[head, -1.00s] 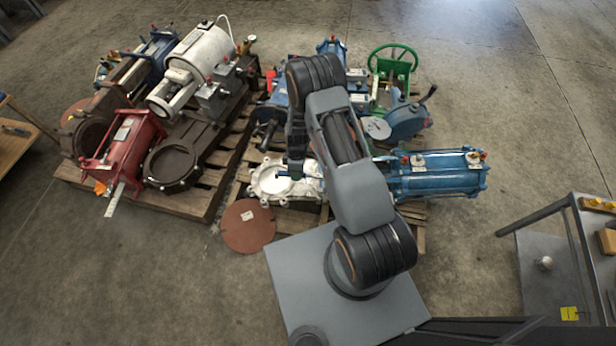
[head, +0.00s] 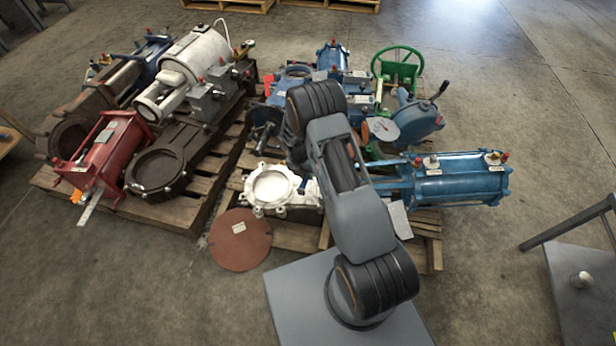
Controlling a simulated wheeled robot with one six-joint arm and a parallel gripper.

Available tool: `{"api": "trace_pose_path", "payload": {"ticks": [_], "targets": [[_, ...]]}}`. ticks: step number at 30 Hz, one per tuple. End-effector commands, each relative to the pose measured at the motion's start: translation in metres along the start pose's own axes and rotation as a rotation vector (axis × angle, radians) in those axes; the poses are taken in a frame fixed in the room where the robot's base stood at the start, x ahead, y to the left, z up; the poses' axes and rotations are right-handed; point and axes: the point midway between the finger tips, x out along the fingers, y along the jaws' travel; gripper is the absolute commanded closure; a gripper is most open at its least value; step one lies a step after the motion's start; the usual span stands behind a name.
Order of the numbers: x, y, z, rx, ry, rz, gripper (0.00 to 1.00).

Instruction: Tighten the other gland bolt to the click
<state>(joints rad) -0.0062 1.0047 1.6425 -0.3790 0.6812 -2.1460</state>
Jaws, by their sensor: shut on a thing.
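A white round valve body (head: 250,190) lies on the right-hand pallet (head: 285,235), just left of my arm. A blue cylinder actuator (head: 460,187) lies on the same pallet at the right of my arm, apparently in line with the valve body. The stretch between them, where a gland could sit, is hidden behind my arm. I cannot make out any gland bolt. My arm reaches over the pallet from its grey base, and its wrist drops behind the arm links. My gripper is hidden there, so its jaws and anything in them do not show.
A left pallet (head: 190,215) carries a red cylinder (head: 112,150), a dark valve body (head: 158,172) and a white actuator (head: 200,50). A green handwheel (head: 397,62) stands at the back. A brown disc (head: 240,239) lies in front. Floor is clear between pallet and the cart at right.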

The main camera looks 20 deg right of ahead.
Motion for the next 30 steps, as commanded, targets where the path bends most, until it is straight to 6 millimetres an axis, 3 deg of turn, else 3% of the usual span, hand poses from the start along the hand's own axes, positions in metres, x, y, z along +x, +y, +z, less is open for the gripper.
{"api": "trace_pose_path", "payload": {"ticks": [21,30], "targets": [[0.0,0.0,0.004,-0.029,-0.014,0.003,1.0],[0.019,0.004,0.004,-0.029,-0.014,0.003,1.0]]}}
